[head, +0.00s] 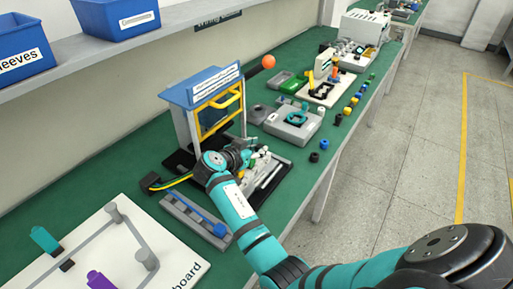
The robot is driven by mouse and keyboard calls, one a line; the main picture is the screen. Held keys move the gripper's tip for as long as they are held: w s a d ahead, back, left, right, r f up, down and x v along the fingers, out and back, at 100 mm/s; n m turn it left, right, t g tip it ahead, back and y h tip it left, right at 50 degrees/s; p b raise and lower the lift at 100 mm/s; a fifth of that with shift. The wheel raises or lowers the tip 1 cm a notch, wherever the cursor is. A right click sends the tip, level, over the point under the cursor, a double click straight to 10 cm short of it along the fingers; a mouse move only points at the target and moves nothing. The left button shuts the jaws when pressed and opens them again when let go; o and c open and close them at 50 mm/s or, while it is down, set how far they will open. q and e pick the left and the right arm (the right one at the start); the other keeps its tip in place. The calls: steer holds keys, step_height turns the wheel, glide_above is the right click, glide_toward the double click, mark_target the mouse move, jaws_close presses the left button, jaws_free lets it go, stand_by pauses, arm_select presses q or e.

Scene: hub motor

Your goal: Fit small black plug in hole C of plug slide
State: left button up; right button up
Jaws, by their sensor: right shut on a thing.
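My right arm comes in from the lower right. Its dark gripper (246,153) is low over the light plate (268,172) in front of the blue-topped station. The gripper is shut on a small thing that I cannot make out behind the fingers. I cannot tell from here which part is the plug slide, and hole C is not readable. My left gripper is not in view.
The blue-topped station (205,86) with a yellow frame stands close behind the gripper. A grey rail with a blue rod (195,214) and a white board with posts (85,250) lie nearer. Grey trays (294,124) and several coloured pieces stand farther along the green bench.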

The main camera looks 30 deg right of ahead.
steer(key=shift+f, duration=0.25)
steer(key=o, duration=1.1)
step_height(320, 180, up, 10)
steer(key=shift+r, duration=0.1)
